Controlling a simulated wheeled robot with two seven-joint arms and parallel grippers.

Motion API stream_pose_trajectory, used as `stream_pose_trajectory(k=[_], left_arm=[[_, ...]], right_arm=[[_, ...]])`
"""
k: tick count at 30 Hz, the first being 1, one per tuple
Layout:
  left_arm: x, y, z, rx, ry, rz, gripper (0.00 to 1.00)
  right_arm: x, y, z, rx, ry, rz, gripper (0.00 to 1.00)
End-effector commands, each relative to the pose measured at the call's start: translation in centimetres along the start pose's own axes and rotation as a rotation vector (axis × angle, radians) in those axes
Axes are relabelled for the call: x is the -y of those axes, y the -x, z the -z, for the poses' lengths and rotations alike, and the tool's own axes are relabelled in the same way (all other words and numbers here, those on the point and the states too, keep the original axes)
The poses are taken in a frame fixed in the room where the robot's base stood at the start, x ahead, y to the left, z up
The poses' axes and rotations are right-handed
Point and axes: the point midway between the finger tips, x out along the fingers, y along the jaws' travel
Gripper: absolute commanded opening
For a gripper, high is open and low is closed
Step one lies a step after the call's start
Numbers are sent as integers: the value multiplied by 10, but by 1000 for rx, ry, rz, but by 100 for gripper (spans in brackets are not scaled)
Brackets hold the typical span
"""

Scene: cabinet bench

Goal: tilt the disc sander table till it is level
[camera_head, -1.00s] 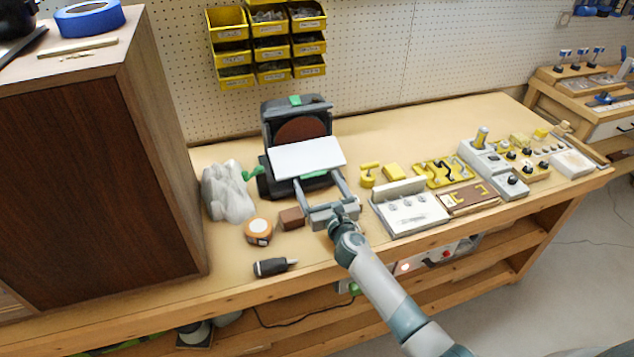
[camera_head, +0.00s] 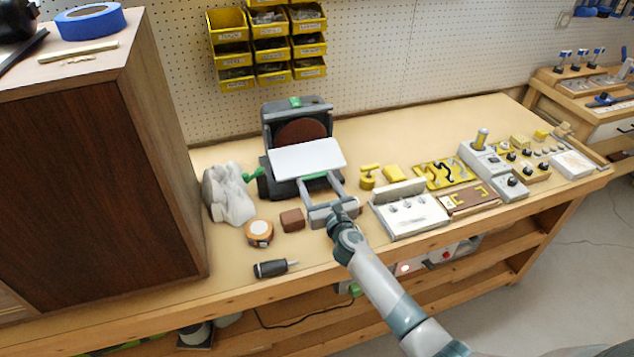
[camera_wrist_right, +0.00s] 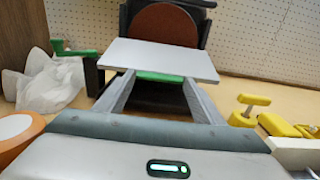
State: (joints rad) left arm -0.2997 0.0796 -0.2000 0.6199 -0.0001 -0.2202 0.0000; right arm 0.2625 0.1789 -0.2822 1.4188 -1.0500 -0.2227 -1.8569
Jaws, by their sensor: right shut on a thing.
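The disc sander (camera_head: 268,150) stands on the bench against the pegboard, with its brown disc (camera_head: 300,131) facing me. Its pale grey table (camera_head: 306,158) sits in front of the disc; in the right wrist view the table (camera_wrist_right: 160,58) shows as a flat plate seen at a shallow angle. Whether it is exactly level I cannot tell. My right gripper (camera_head: 321,183) reaches in from the front, its two long fingers running to the table's front edge and shut on the table. The fingertips (camera_wrist_right: 160,82) are partly hidden under the plate. My left gripper is out of view.
A crumpled pale bag (camera_head: 229,194), a tape measure (camera_head: 259,232), a brown block (camera_head: 292,219) and a dark-handled tool (camera_head: 271,268) lie left of my arm. A white panel (camera_head: 412,215) and yellow parts (camera_head: 392,173) lie to the right. A tall cabinet (camera_head: 90,170) blocks the left.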

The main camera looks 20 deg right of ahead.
Motion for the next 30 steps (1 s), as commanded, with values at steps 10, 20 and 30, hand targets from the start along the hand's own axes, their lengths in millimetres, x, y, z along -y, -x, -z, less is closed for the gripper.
stream_pose_trajectory(k=[10,20,30], left_arm=[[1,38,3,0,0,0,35],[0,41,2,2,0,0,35],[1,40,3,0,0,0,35]], right_arm=[[0,1,-49,17,1,-3,22],[1,0,-54,20,-1,-1,22],[0,1,-49,14,0,-1,81]])
